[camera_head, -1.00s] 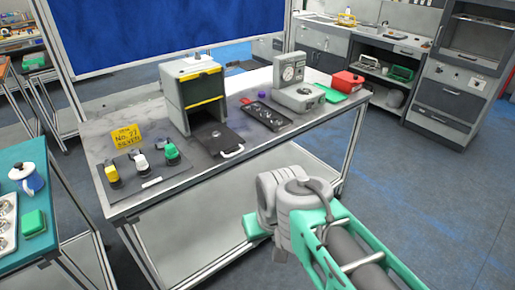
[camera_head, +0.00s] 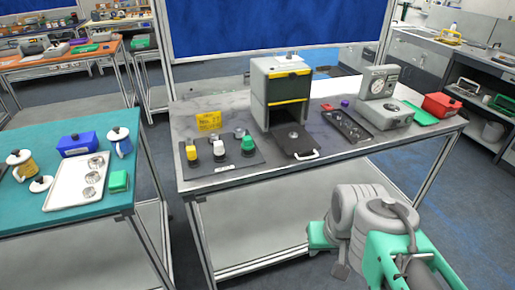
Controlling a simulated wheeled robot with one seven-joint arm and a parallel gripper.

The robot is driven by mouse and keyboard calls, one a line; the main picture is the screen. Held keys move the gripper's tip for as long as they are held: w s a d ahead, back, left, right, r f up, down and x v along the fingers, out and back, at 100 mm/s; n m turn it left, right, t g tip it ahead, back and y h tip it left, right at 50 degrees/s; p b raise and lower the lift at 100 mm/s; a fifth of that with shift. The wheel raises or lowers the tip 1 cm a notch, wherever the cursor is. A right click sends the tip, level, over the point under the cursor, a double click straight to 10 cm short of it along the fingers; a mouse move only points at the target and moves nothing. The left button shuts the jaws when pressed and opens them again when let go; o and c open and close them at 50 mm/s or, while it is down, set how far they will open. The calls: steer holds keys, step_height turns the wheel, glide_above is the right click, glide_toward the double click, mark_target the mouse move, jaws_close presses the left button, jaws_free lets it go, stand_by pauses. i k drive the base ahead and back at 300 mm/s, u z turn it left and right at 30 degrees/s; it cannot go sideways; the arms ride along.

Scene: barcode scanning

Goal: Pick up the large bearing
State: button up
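Several round metal bearings lie on a white tray (camera_head: 62,190) on the teal table at the left. The bearing nearest the front (camera_head: 88,192) looks about as big as the others, and I cannot tell which is the large one. A small round metal piece (camera_head: 293,134) sits on the dark plate in front of the grey box machine. Small round parts lie in a black tray (camera_head: 345,124) on the middle table. My arm shows at the lower right, away from all of these; the gripper's fingers are not visible.
The middle table (camera_head: 230,178) holds a grey box machine (camera_head: 280,85), a yellow sign (camera_head: 208,121), several coloured buttons, a dial gauge (camera_head: 382,82) and a red box (camera_head: 441,104). A blue box (camera_head: 78,144), mugs and a green block (camera_head: 118,181) stand around the white tray.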

mark_target(98, 162)
steer(key=u, duration=1.95)
steer(key=i, duration=0.4)
steer(key=u, duration=0.8)
steer(key=i, duration=1.6)
steer(key=z, duration=0.95)
